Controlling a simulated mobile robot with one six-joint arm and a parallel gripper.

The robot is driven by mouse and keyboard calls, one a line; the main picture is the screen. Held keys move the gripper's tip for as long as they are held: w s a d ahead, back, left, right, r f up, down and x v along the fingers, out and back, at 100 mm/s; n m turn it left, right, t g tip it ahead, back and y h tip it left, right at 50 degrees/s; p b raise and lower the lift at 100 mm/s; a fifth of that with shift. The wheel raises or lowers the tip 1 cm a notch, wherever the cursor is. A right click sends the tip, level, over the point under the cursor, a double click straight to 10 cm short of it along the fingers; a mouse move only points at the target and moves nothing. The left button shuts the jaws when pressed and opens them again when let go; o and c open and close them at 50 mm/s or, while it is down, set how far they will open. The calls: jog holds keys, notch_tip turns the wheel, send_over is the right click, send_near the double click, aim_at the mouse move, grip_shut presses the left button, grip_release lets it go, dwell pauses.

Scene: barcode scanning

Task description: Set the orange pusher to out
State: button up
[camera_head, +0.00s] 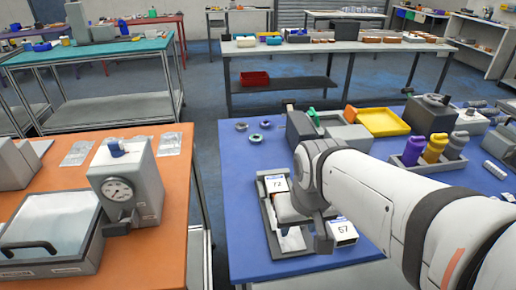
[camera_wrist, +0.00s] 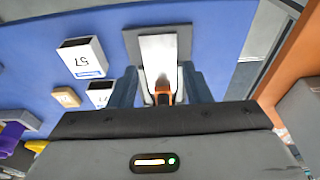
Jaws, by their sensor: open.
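The orange pusher (camera_wrist: 162,90) shows in the wrist view at the near end of a pale metal plate on a dark grey base (camera_wrist: 133,42). My gripper (camera_wrist: 159,78) is open, with one finger on each side of the pusher. Gaps show between the fingers and the pusher; I cannot tell whether either finger touches it. In the head view, my gripper (camera_head: 312,228) is low over the grey fixture (camera_head: 268,214) on the blue table.
A white box marked 57 (camera_head: 343,231) stands right of my gripper, also in the wrist view (camera_wrist: 82,58). A box marked 72 (camera_head: 275,183) is by the fixture. A yellow tray (camera_head: 383,121) and coloured bottles (camera_head: 434,147) stand farther back. The blue table's left side is mostly clear.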

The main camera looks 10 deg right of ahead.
jog(key=w+m+g+p, duration=0.1)
jog(key=w+p, duration=0.1)
jog(key=w, duration=0.2)
jog(key=w+r+m+p, duration=0.1)
jog(key=w+p, duration=0.2)
jog(key=w, duration=0.1)
jog(key=w+r+m+g+p, duration=0.1)
jog(key=w+p, duration=0.1)
jog(key=w, duration=0.3)
jog(key=shift+w+d+r+m+g, duration=0.1)
jog(key=shift+d+m+g, duration=0.1)
jog(key=shift+m+g, duration=0.1)
jog(key=shift+w+f, duration=0.2)
jog(key=shift+w, duration=0.05)
jog(key=shift+f+p, duration=0.3)
jog(key=shift+f, duration=0.1)
notch_tip(320, 180, down, 7)
jog(key=shift+r, duration=0.1)
grip_shut()
